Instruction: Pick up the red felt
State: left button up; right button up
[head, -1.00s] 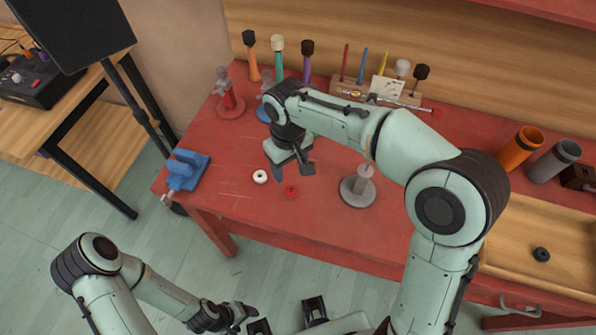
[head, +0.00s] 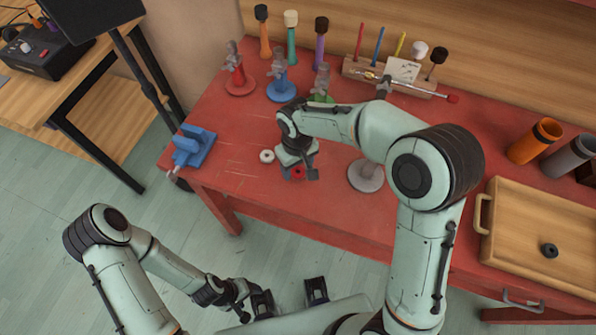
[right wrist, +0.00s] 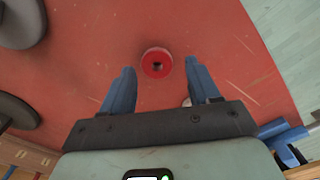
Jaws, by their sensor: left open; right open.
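The red felt (head: 298,172) is a small red ring lying on the red table. In the right wrist view the red felt (right wrist: 157,52) shows whole, with a dark hole, between and slightly past the fingertips. My right gripper (head: 300,177) is open above it, pointing down, with one blue finger on each side; it also shows in the right wrist view (right wrist: 159,70). I cannot tell the exact height gap. My left gripper (head: 243,293) is open and empty, low in front of the table, away from the felt.
A white felt ring (head: 267,156) lies close left of the right gripper. A grey stand (head: 366,177) is to the right, partly behind my arm. A blue vise (head: 194,147) sits at the left edge. Colored stands and a tool rack (head: 390,82) are behind; a wooden tray (head: 487,214) is right.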

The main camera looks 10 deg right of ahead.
notch_tip(320, 180, down, 2)
jog(key=shift+f, duration=0.1)
jog(key=c, duration=0.9)
